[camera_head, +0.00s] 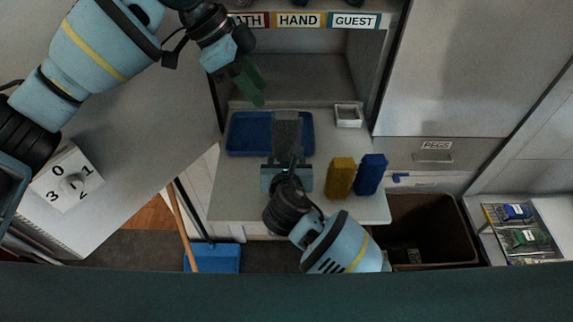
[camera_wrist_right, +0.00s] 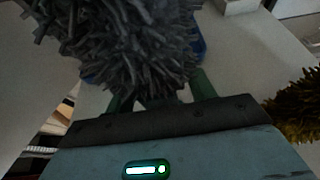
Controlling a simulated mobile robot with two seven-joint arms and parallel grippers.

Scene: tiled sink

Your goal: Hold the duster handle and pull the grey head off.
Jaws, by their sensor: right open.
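The grey duster head (camera_head: 286,131) is a fuzzy block at the front of the blue tray; it also fills the upper middle of the right wrist view (camera_wrist_right: 125,45). My right gripper (camera_head: 287,158) is open, with its green fingers (camera_wrist_right: 160,95) on either side of the grey head's near end. I cannot tell whether they touch it. My left gripper (camera_head: 252,82) is above and left of the grey head, its green fingers pointing down. Whether it is open or shut, or holds anything, is unclear. I cannot make out the duster handle.
A blue tray (camera_head: 247,134) lies on the white counter (camera_head: 235,190). Yellow (camera_head: 340,178) and blue (camera_head: 370,174) fuzzy blocks stand right of my right gripper. A small white dish (camera_head: 348,116) sits behind them. A brown bin (camera_head: 430,226) is at right.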

